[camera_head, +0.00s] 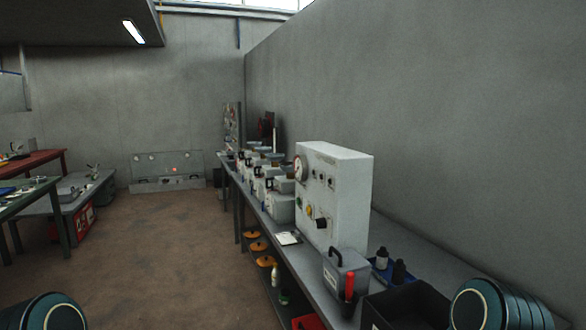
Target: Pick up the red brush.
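A red-handled item (350,286), which looks like the red brush, is upright against the front right side of a grey box (340,262) with a black handle. The box is near the front end of the long workbench (315,283). The item's lower part is dark, and I cannot tell exactly what holds it up. Only rounded parts of my two arms show, at the bottom left and bottom right corners. Neither of my grippers is in view.
A black open bin (408,308) sits right of the red-handled item, with dark bottles (398,272) behind it. A large white control unit (340,196) stands farther back. Orange lids (266,261) lie on the lower shelf. The brown floor (180,260) on the left is clear.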

